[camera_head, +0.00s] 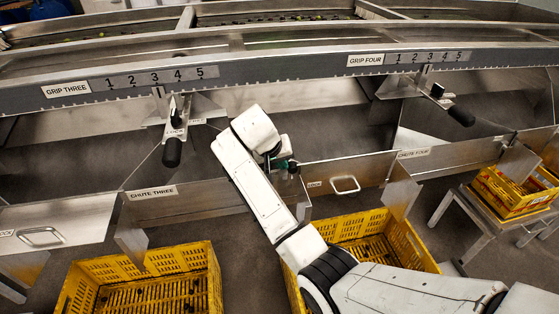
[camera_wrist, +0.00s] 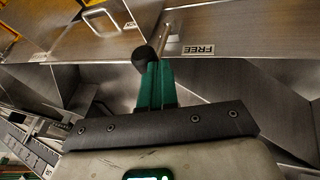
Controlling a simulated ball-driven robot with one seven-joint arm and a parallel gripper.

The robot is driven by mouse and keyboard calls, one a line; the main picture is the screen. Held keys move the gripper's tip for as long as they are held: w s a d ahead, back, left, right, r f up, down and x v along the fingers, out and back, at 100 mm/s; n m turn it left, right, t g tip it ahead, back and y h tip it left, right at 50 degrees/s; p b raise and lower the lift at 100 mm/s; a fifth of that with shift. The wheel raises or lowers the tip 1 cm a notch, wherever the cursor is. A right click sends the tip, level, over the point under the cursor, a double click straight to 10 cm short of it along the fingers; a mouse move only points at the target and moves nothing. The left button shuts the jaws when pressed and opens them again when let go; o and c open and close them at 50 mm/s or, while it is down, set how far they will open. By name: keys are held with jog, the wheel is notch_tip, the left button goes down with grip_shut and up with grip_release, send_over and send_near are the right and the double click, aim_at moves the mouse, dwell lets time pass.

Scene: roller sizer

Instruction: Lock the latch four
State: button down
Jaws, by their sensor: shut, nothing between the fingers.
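A latch with a round black knob (camera_wrist: 145,60) on a short metal rod shows in the wrist view, in front of a steel panel. A FREE label (camera_wrist: 198,50) is right beside the rod. My gripper (camera_wrist: 154,75) is shut, its green fingertips at the knob; touching or just short of it I cannot tell. In the head view my gripper (camera_head: 285,162) is at the chute panel, and my arm hides most of the latch. A small label, seemingly LOCK (camera_head: 315,183), is right of it. No number shows on this latch.
A gate handle (camera_head: 345,184) is right of my gripper. The CHUTE FOUR label (camera_head: 413,153) is further right. Black-handled levers hang under GRIP THREE (camera_head: 172,150) and GRIP FOUR (camera_head: 460,115). Yellow crates stand below (camera_head: 205,262), one under my arm (camera_head: 405,240).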

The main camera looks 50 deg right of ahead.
jog(key=s+d+y+p, duration=0.1)
jog(key=p, duration=0.1)
jog(key=s+d+t+y+p, duration=0.1)
jog(key=p, duration=0.1)
jog(key=d+r+y+p, duration=0.1)
jog(key=d+p, duration=0.1)
jog(key=shift+s+m+t, duration=0.4)
jog(key=shift+s+d+f+m+t+y+b, duration=0.4)
jog(key=shift+s+d+f+t+y, duration=0.75)
jog(key=shift+d+f, duration=0.6)
jog(key=shift+s+d+f+m+t+y+b, duration=0.2)
jog(key=shift+s+d+f+t+y+b, duration=0.35)
jog(key=shift+s+d+f+y, duration=1.05)
jog(key=shift+s+d+f+m+t+y+b, duration=0.4)
jog(key=shift+d+f+t+y, duration=0.85)
jog(key=shift+f, duration=1.05)
jog(key=shift+d+g+h, duration=0.25)
jog(key=shift+h, duration=0.05)
